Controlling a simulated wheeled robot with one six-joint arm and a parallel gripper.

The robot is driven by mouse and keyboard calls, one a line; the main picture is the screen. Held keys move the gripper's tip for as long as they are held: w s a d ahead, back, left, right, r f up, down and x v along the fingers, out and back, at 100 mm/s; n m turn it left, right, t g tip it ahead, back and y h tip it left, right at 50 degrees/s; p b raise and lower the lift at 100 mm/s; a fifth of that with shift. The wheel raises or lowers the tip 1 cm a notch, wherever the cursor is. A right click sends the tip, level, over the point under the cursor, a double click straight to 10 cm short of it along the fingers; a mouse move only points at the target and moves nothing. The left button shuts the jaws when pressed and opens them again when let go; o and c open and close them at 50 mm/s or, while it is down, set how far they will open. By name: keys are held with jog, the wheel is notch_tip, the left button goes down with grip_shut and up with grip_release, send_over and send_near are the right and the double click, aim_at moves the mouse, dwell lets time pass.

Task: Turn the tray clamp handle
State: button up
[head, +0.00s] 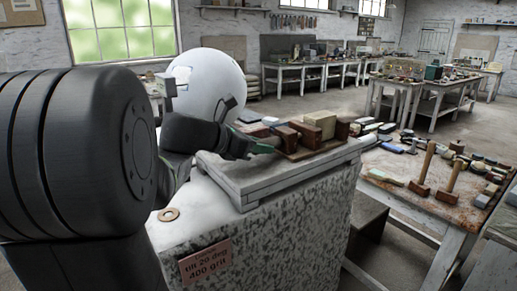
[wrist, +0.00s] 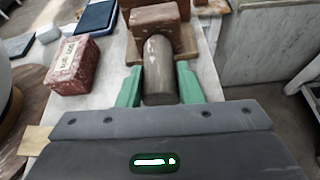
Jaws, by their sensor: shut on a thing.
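In the wrist view, a rounded grey-brown handle (wrist: 160,72) lies between the green fingers of my gripper (wrist: 160,88), which are shut on it. Its far end meets a reddish-brown block on a brown board (wrist: 133,52). In the head view, my gripper (head: 263,148) reaches from the left to the near edge of the blocks on the grey wooden tray (head: 262,184). The handle is hidden there by the gripper. I cannot tell from these frames how far the handle is turned.
A large white sphere (head: 208,82) stands close behind my arm. A red labelled block (wrist: 73,66) sits left of the fingers. A speckled stone block (head: 285,235) carries the tray. A bench with mallets (head: 430,175) is at the right.

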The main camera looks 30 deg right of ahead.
jog(key=b, duration=0.1)
jog(key=m+t+b, duration=0.1)
jog(key=b, duration=0.1)
jog(key=shift+s+f+m, duration=0.1)
jog(key=shift+f+m, duration=0.2)
jog(key=m+t+b, duration=0.1)
jog(key=m+b, duration=0.1)
jog(key=b, duration=0.2)
jog(key=shift+s+t+b, duration=0.1)
jog(key=shift+t+b, duration=0.2)
jog(key=shift+b, duration=0.05)
jog(key=shift+m+t+b, duration=0.4)
jog(key=shift+m+b, duration=0.3)
jog(key=shift+b, duration=0.55)
jog(key=shift+r+b, duration=0.1)
jog(key=shift+b, duration=0.35)
jog(key=shift+r+m+h, duration=0.15)
jog(key=shift+m+h, duration=0.15)
jog(key=o, duration=1)
jog(key=v, duration=1.3)
jog(key=shift+s+a+r, duration=0.1)
jog(key=shift+s+a, duration=0.15)
jog(key=shift+s, duration=0.15)
